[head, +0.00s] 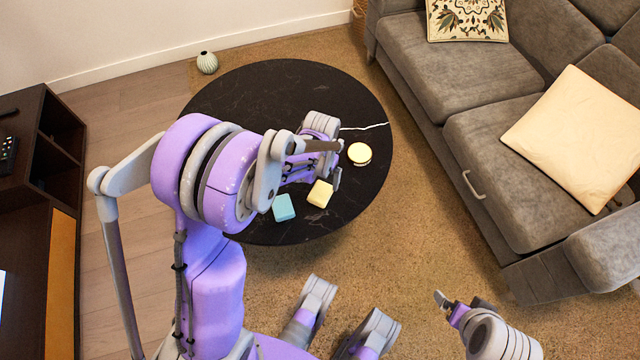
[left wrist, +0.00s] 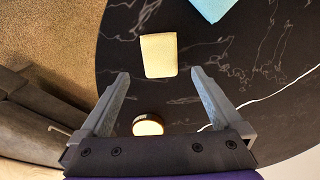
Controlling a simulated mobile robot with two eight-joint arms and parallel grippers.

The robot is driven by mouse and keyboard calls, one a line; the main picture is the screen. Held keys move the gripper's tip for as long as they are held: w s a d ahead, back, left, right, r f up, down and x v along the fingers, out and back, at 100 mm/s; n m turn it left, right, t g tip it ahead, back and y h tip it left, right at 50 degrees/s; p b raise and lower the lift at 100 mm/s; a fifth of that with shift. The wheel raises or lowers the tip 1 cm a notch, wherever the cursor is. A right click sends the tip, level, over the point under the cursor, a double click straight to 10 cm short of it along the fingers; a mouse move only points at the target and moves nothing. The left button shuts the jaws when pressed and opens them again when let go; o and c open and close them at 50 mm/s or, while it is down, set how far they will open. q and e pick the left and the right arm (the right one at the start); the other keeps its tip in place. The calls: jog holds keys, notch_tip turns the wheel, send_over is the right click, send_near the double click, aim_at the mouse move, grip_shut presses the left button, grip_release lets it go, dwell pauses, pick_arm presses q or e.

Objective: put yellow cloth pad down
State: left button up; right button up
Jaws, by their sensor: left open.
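The yellow cloth pad (head: 320,193) lies flat on the round black table, near its front right part. In the left wrist view the yellow pad (left wrist: 159,54) lies beyond the fingertips, free of them. My left gripper (head: 338,164) is over the table, just behind the pad in the head view. In the left wrist view my left gripper (left wrist: 160,77) is open, with nothing between its fingers. My right gripper (head: 455,303) is low at the right, over the rug and far from the pad; its jaw state is unclear.
A light blue pad (head: 284,207) lies left of the yellow one on the black table (head: 270,232). A round cream-topped item (head: 360,153) stands behind right. A grey sofa (head: 480,130) borders the right, a dark cabinet (head: 22,215) the left. A small vase (head: 207,62) stands behind.

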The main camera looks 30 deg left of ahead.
pick_arm(q)
jog(key=s+d+r+t, duration=0.1)
jog(key=s+d+r, duration=0.1)
jog(key=s+r, duration=0.35)
jog(key=s+d+r+t, duration=0.1)
jog(key=s+d+r, duration=0.15)
jog(key=r, duration=0.55)
jog(key=s+d+r+m+t, duration=0.1)
jog(key=s+d+t, duration=0.1)
jog(key=s, duration=0.7)
jog(key=shift+d+r+t+p, duration=0.15)
jog(key=shift+t+p, duration=0.15)
jog(key=shift+p, duration=0.15)
jog(key=shift+s, duration=0.1)
